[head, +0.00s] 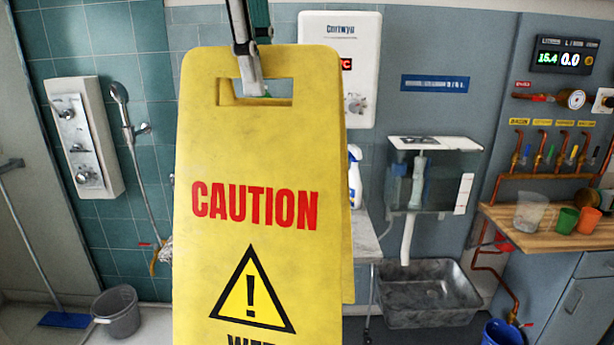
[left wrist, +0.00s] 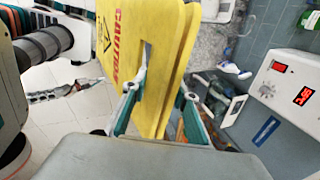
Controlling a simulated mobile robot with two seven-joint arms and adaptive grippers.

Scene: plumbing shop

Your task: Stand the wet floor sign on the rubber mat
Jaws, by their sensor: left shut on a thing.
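The yellow wet floor sign (head: 258,140) fills the middle of the head view, upright, with CAUTION in red and a black warning triangle. Its lower part is cut off by the frame, so I cannot see its feet. My left gripper (head: 252,82) is shut on the sign's top edge at the handle slot. In the left wrist view, the sign (left wrist: 172,40) has two panels close together, between the fingers of my left gripper (left wrist: 160,98). The rubber mat does not show in either view.
Behind the sign are a wall heater (head: 338,50) and a spray bottle (head: 355,180). A grey basin (head: 428,295), a blue bucket (head: 502,332) and a wooden counter (head: 535,232) are at right.

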